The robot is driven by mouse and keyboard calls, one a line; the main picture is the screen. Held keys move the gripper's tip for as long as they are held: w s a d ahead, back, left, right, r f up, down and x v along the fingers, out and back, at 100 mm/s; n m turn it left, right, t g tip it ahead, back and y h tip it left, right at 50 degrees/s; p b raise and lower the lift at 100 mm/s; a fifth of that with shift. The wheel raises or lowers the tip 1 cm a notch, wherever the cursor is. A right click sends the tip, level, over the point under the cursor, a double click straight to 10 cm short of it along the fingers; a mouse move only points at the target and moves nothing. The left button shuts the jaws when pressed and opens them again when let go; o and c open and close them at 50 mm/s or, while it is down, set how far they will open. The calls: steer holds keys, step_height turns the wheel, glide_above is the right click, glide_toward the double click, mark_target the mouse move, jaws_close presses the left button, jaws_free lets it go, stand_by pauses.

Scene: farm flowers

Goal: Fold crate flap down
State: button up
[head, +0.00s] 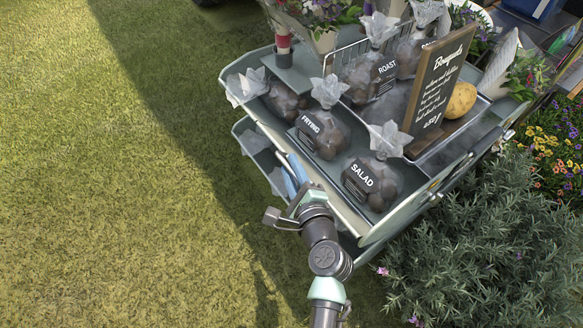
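The crate (228,82) is a grey-green tiered tray stand that holds bagged potatoes. A long grey-green front panel (345,212), which may be the flap, runs along its near lower edge and looks tilted outward. Another panel (420,203) slants along the right side. My gripper (293,176) is at the near left front of the crate, close to the panel. Pale blue strips there may be its fingers. Whether they touch the panel, and the gap between them, cannot be made out. My arm hides part of the front panel and the tier below.
Potato bags labelled Salad (370,182), Frying (322,130) and Roast (368,78) sit on top. A lavender-like bush (490,245) crowds the right. Grass (110,190) is clear at left.

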jaws_close()
stand_by(1.1)
